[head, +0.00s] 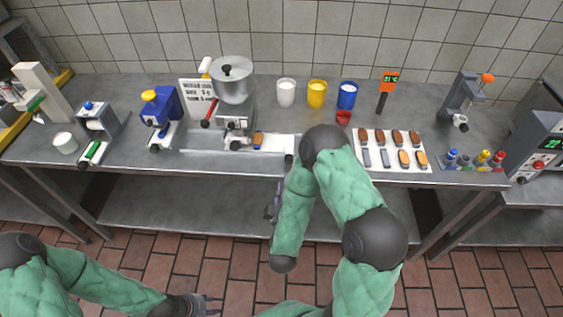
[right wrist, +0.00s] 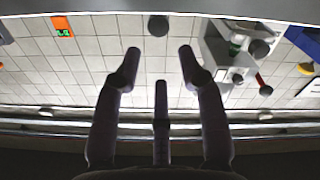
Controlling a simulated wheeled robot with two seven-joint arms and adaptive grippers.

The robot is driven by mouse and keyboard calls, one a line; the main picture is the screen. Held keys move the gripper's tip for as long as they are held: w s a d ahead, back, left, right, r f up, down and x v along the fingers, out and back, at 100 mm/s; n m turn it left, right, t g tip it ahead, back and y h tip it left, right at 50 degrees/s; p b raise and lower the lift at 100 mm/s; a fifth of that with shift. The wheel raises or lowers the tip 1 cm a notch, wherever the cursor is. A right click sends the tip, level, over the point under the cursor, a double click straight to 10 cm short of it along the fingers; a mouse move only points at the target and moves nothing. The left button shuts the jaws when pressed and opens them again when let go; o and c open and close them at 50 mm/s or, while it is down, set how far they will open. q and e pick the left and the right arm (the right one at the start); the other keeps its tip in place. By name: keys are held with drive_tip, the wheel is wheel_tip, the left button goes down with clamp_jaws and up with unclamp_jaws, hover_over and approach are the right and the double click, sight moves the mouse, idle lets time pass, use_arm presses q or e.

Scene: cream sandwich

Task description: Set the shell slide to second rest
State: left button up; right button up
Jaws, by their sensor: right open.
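The shell slide (head: 276,143) is a pale track on the counter under the steel hopper machine (head: 233,105). A brown shell piece (head: 258,139) sits on it just right of the nozzle, and a small dark knob (head: 289,158) shows near its right front. My right gripper (head: 271,207) hangs in front of the counter edge, partly hidden by my right arm. In the right wrist view it (right wrist: 160,75) is open and empty, with a round dark knob (right wrist: 158,25) beyond its fingertips. My left gripper (head: 210,304) is low at the bottom, open, empty and far from the slide.
A white tray (head: 388,174) of brown and grey pieces lies right of the slide. White, yellow and blue cups (head: 347,94) stand behind, with a small red cup (head: 343,117) in front. A blue device (head: 162,107) is to the left. The counter's front edge runs below the slide.

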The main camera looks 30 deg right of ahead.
sight(288, 162)
drive_tip(key=b+x, duration=0.1)
drive_tip(key=x, duration=0.9)
drive_tip(key=shift+w+d, duration=0.1)
drive_tip(key=shift+c, duration=0.2)
clamp_jaws()
